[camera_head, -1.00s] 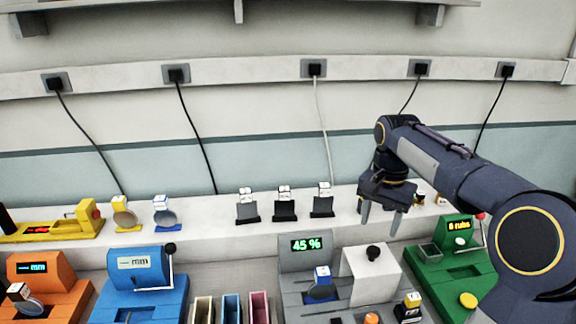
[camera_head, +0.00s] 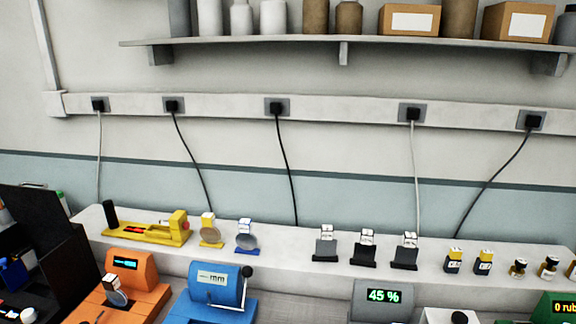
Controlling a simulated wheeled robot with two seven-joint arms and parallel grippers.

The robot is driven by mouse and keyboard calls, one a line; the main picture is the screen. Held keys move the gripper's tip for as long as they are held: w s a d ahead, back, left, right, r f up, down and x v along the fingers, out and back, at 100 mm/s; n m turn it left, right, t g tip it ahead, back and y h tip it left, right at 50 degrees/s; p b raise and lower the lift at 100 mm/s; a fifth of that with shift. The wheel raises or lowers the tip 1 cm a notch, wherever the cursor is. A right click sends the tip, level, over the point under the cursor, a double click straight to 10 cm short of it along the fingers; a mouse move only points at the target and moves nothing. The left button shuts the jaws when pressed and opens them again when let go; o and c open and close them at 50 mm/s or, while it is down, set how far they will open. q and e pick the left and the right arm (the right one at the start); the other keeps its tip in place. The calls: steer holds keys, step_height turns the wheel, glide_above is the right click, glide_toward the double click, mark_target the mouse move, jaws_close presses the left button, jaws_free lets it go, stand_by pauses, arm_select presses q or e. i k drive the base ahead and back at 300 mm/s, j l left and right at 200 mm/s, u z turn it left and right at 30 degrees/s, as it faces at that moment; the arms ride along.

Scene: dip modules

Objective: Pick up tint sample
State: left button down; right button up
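Three small dark plates stand upright in black holders on the pale ledge, each with a white tag on top. They look like tint samples: a grey one (camera_head: 325,246), a darker one (camera_head: 364,250) and another dark one (camera_head: 405,252). No label tells me which is the tint sample. A grey device (camera_head: 383,296) below them reads 45 %; its lower part is cut off by the frame. Neither of my grippers is in view.
Orange (camera_head: 132,285) and blue (camera_head: 215,290) devices stand in front. A shelf (camera_head: 300,52) with jars and boxes hangs above.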

mark_target(406, 254)
steer(key=z, duration=1.45)
